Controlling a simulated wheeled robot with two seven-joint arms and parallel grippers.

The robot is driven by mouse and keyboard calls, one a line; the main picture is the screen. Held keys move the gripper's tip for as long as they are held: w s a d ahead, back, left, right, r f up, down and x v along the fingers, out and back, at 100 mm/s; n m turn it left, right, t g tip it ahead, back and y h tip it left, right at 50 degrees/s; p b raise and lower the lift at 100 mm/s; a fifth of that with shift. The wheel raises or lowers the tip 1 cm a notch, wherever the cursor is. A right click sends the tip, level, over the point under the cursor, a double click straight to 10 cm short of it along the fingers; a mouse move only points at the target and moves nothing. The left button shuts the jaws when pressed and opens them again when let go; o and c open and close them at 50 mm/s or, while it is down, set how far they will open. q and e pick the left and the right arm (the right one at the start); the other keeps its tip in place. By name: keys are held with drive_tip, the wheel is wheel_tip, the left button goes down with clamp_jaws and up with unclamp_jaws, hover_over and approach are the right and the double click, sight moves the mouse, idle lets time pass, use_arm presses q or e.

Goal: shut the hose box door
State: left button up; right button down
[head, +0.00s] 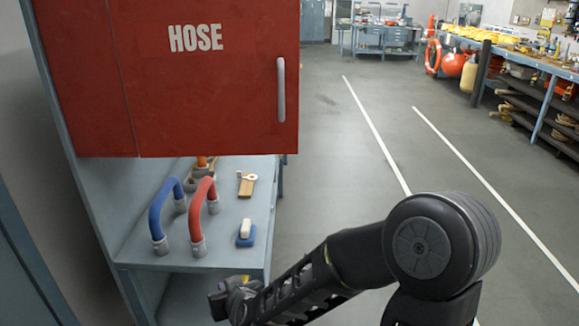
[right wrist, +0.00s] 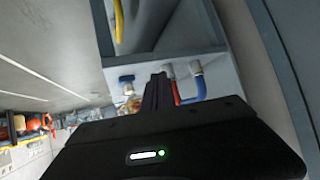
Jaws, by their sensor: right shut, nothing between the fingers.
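The red hose box (head: 70,60) carries a red door (head: 205,90) with white letters HOSE and a grey upright handle (head: 281,90) near its right edge. The door's face fills the upper left of the head view. I cannot tell from here whether it lies flush with the box. My right gripper (head: 228,298) is low in front of the shelf, below and apart from the door. Its fingers (right wrist: 157,92) are shut and empty in the right wrist view. My left gripper is not in view.
Below the box, a grey-blue shelf (head: 140,250) holds a blue hose (head: 158,210), a red hose (head: 195,215), a wooden-handled tool (head: 246,184) and a blue-and-white brush-like item (head: 245,233). The floor (head: 340,150) to the right is clear. A workbench (head: 555,68) stands far right.

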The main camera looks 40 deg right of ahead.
sight(289, 151)
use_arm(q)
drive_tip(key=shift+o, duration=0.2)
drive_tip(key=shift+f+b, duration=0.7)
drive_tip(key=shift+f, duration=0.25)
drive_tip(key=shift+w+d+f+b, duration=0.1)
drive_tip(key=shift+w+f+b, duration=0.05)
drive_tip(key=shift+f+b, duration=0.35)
use_arm(e)
drive_tip(key=s+d+r+m+t+h, duration=0.1)
drive_tip(key=s+d+r+h, duration=0.1)
drive_tip(key=r, duration=0.6)
drive_tip(key=s+d+r+m+t+h, duration=0.1)
drive_tip(key=s+d+r+h, duration=0.2)
drive_tip(key=d+r, duration=0.4)
drive_tip(key=s+d+r+m+t+h, duration=0.1)
drive_tip(key=s+d+r+m+h, duration=0.1)
drive_tip(key=r, duration=0.9)
drive_tip(key=shift+s+d+r+t+h, duration=0.15)
drive_tip(key=shift+s+d+t+h, duration=0.15)
drive_tip(key=shift+s+d+h, duration=0.65)
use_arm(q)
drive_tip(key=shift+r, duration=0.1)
use_arm(e)
drive_tip(key=shift+w+d, duration=0.2)
drive_tip(key=shift+w, duration=0.1)
